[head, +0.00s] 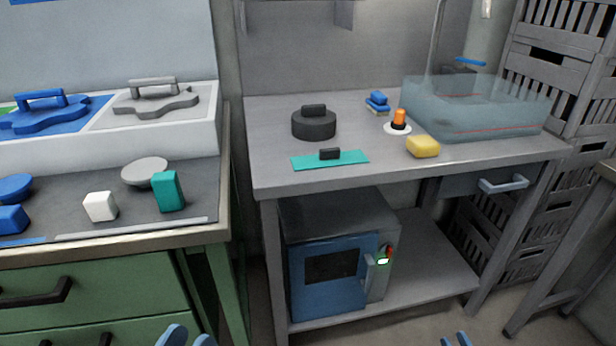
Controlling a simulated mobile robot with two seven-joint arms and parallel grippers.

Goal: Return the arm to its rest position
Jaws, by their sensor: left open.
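My right gripper (455,339) shows as two small blue tips at the bottom edge, right of centre, over the floor. The rest of both grippers and arms is out of view, and how far the right one is open is unclear. Both grippers appear clear of the tables.
A grey workbench (275,180) bears a dark reel (314,125), a teal mat (350,159), a yellow block (423,146) and a clear bin (475,115). A blue-fronted machine (325,290) stands below. The green cabinet (100,285) at left bears blocks and a white tray (160,145).

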